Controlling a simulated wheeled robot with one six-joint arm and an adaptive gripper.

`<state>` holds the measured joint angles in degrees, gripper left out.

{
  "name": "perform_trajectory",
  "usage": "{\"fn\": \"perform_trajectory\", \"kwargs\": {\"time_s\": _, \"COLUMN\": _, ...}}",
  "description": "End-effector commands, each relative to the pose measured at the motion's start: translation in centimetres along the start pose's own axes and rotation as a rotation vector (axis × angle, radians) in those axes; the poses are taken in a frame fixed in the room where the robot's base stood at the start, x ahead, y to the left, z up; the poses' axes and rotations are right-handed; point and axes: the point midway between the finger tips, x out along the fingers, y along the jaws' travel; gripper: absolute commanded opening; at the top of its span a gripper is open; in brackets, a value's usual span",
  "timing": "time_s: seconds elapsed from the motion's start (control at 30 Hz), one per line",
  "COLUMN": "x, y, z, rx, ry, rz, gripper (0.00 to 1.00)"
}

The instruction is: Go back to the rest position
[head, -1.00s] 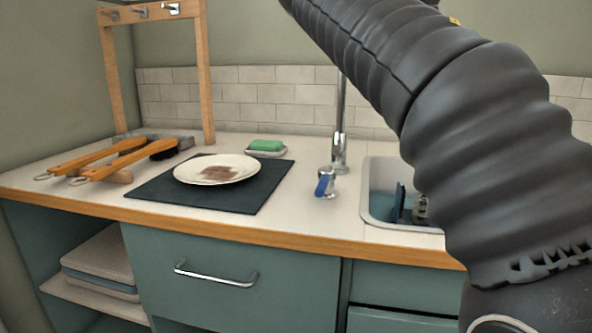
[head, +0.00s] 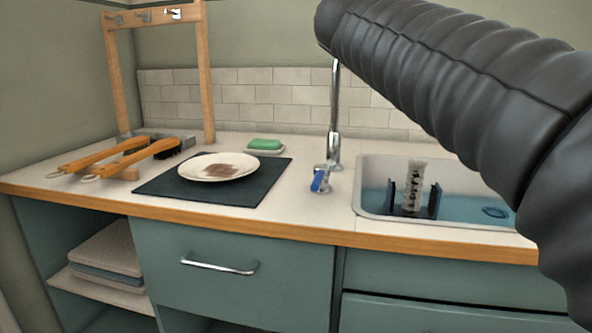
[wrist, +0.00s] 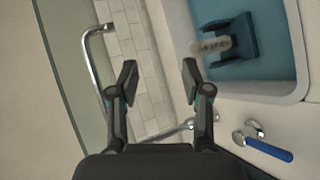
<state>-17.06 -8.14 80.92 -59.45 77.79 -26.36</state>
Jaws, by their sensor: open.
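My gripper (wrist: 160,82) shows in the wrist view with its two fingers spread apart and nothing between them. It is out of the head view, where only my dark ribbed arm crosses the upper right. In the wrist view the gripper is in front of the tiled wall and faucet (wrist: 92,50), with the sink (wrist: 293,25) to its right. I cannot tell its exact height above the counter.
In the sink a pale bristled piece (head: 413,185) stands in a dark holder (head: 436,203). A blue-handled tap lever (head: 320,181) is left of the sink. A plate (head: 195,168) with a brown stain lies on a dark mat (head: 165,192). Wooden-handled brushes (head: 95,158) lie at left.

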Motion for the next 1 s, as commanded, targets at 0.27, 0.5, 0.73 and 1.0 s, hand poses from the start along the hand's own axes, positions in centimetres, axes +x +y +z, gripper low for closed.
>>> {"fn": "perform_trajectory", "kwargs": {"time_s": 0.27, "x": 1.0, "y": -12.3, "z": 4.9, "rx": 0.200, "ry": 0.095, "rz": -0.323, "gripper": 0.48}}
{"fn": "perform_trajectory", "kwargs": {"time_s": 0.5, "x": -0.3, "y": -25.1, "z": 9.0, "rx": 0.487, "ry": 0.108, "rz": -0.626, "gripper": 0.48}}
{"fn": "perform_trajectory", "kwargs": {"time_s": 0.73, "x": -2.2, "y": -34.8, "z": 11.6, "rx": 0.762, "ry": 0.064, "rz": -0.840, "gripper": 0.48}}
{"fn": "perform_trajectory", "kwargs": {"time_s": 1.0, "x": -2.7, "y": -37.9, "z": 12.3, "rx": 0.869, "ry": 0.038, "rz": -0.907, "gripper": 0.48}}
